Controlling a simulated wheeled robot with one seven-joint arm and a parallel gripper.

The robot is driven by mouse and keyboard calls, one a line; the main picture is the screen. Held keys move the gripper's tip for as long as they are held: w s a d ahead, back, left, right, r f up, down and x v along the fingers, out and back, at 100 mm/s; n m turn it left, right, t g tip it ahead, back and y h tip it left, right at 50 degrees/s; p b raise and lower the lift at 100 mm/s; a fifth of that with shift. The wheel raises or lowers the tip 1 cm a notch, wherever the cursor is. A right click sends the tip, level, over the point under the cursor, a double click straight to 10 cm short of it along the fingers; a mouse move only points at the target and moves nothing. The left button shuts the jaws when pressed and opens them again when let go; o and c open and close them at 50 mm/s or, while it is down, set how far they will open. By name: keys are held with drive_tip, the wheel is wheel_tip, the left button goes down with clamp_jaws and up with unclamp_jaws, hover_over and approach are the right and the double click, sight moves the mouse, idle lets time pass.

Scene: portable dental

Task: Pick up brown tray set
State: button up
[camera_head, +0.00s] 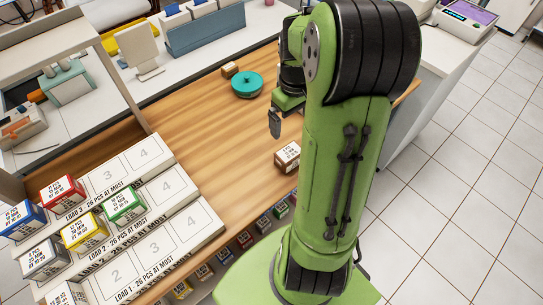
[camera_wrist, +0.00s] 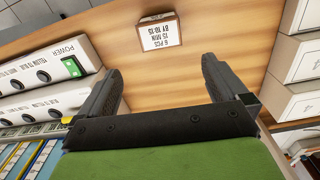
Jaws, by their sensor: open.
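The brown tray set (camera_head: 287,155) is a small brown box with a white printed label, sitting on the wooden table near its front edge. In the wrist view the brown tray set (camera_wrist: 160,32) lies beyond my fingertips, roughly centred between them, with its label facing the camera. My gripper (camera_head: 275,122) is above the table, behind the box in the head view; my arm hides part of it. In the wrist view my gripper (camera_wrist: 162,72) is open, with nothing between its two fingers and bare wood showing there.
A teal round object (camera_head: 247,84) and a small brown block (camera_head: 230,70) sit farther back on the table. White stepped racks (camera_head: 150,200) with coloured boxes, including a green one (camera_head: 125,205), stand at left. A white unit with knobs (camera_wrist: 50,65) is left in the wrist view.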

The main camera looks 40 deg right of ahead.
sight(290, 152)
wheel_tip(290, 152, down, 11)
drive_tip(key=b, duration=0.3)
drive_tip(key=shift+w, duration=0.1)
wheel_tip(290, 152, down, 6)
drive_tip(key=shift+d+r+b, duration=0.1)
drive_tip(key=shift+r+b, duration=0.15)
drive_tip(key=shift+b, duration=0.75)
drive_tip(key=shift+r, duration=0.1)
drive_tip(key=shift+s, duration=0.2)
drive_tip(key=shift+c, duration=0.2)
drive_tip(key=c, duration=0.9)
drive_tip(key=shift+o, duration=0.2)
wheel_tip(290, 152, up, 10)
drive_tip(key=p, duration=0.3)
